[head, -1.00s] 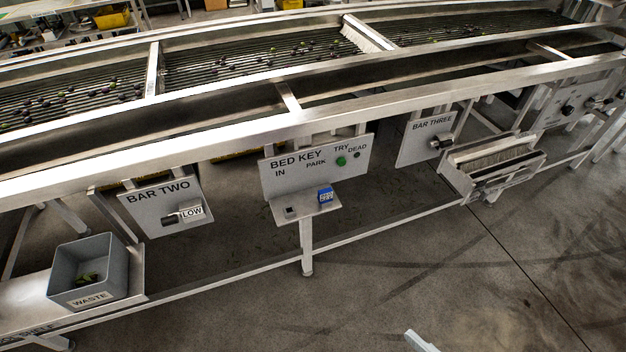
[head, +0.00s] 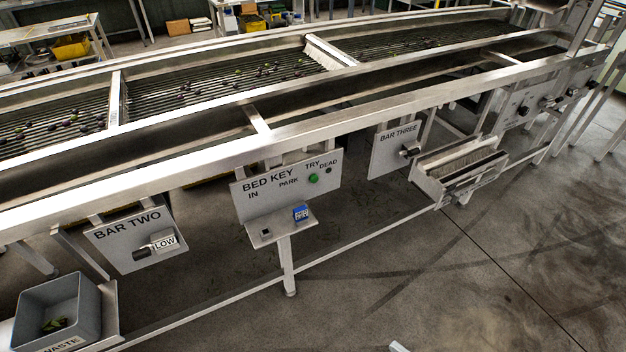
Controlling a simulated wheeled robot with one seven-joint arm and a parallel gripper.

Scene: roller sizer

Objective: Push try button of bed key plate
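The bed key plate (head: 262,203) is a grey panel hung under the front rail of the roller sizer, near the middle of the head view. The try button (head: 313,178) is a small green round knob below the word TRY. A small shelf (head: 282,229) below the plate has a dark square socket (head: 265,232) and a blue block (head: 301,214). A pale piece at the bottom edge may be part of my arm; my gripper cannot be made out.
The bar two plate (head: 118,247) with a LOW tag is at left, the bar three plate (head: 386,160) at right. A grey waste bin (head: 88,308) stands lower left. A brush tray (head: 432,190) juts out at right. The floor (head: 400,290) in front is clear.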

